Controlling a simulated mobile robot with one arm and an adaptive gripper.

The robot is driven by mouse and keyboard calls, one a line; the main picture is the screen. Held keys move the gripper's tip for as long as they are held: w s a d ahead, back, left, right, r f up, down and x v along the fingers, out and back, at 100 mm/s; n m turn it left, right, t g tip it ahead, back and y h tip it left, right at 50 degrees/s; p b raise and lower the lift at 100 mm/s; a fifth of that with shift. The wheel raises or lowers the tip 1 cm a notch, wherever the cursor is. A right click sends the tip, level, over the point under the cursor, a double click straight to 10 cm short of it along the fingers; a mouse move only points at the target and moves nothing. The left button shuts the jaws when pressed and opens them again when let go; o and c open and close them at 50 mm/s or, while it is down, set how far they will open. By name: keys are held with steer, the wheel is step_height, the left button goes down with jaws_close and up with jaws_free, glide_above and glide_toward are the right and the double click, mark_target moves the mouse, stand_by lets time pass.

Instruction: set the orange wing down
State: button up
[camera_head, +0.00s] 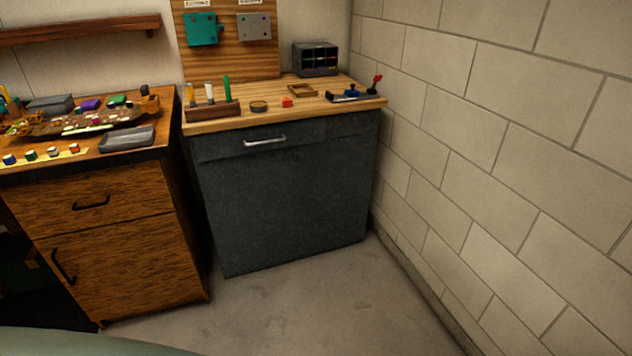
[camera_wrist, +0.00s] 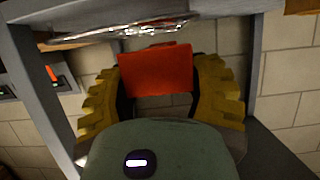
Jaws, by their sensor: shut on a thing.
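My gripper (camera_wrist: 160,76) has yellow ridged fingers in the wrist view. It is shut on the orange wing (camera_wrist: 155,68), a flat red-orange panel held between the two fingers. The wing appears clear of any surface below it, though its far edge lies close to a shiny strip in the picture; I cannot tell whether they touch. Neither my gripper nor the wing shows in the head view.
In the wrist view a grey frame (camera_wrist: 252,60) surrounds the wing, with a block wall behind. In the head view, a cluttered wooden cabinet (camera_head: 105,205) stands left of a dark cabinet (camera_head: 285,195) with small items on top. The floor (camera_head: 330,305) in front is clear.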

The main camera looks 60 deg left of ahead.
steer(key=shift+w+a, duration=0.1)
steer(key=shift+w, duration=0.05)
steer(key=w+a+p, duration=0.2)
steer(key=w+a, duration=0.1)
steer(key=w+a+f+p, duration=0.1)
steer(key=w+a+p, duration=0.2)
steer(key=a, duration=0.1)
steer(key=w+a+p, duration=0.2)
steer(key=w+a, duration=0.1)
steer(key=a, duration=0.1)
steer(key=shift+w+f, duration=0.25)
steer(key=shift+w, duration=0.1)
steer(key=shift+w+a+p, duration=0.4)
steer(key=shift+p, duration=0.25)
steer(key=shift+s+d+f, duration=0.1)
steer(key=shift+f, duration=0.85)
steer(key=shift+s+d+f, duration=0.1)
steer(key=shift+f, duration=0.85)
steer(key=o, duration=1.1)
steer(key=shift+b+v, duration=1.75)
steer(key=shift+v, duration=4.25)
